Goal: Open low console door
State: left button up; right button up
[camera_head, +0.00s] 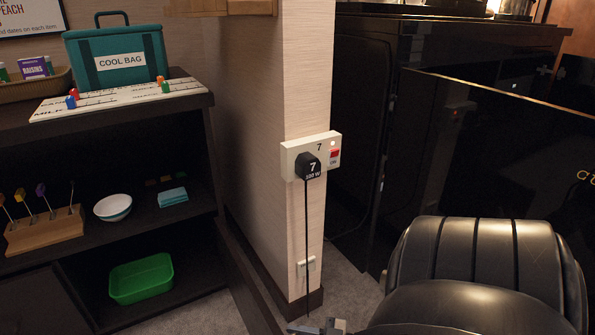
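A dark low console (140,220) with open shelves stands at the left. Its lower left part shows a dark flat panel (38,303) at the bottom edge of the picture, which looks like a closed door; the picture cuts it off and no handle is clear. My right arm's black links fill the lower right. A grey metal part, seemingly the tip of my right gripper (318,327), just shows at the bottom edge, away from the console; its fingers are too cut off to read. My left gripper is not in view.
The console bears a teal cool bag (118,58), a white labelled board (115,97), a white bowl (113,207) and a green tub (142,279). A wall corner with a socket and black plug (308,166) stands centre. A dark glossy cabinet (500,150) is right.

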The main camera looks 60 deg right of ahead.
dwell(0.3)
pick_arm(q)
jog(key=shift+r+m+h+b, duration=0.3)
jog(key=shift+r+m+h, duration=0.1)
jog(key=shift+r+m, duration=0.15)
pick_arm(e)
jog(key=v, duration=1.6)
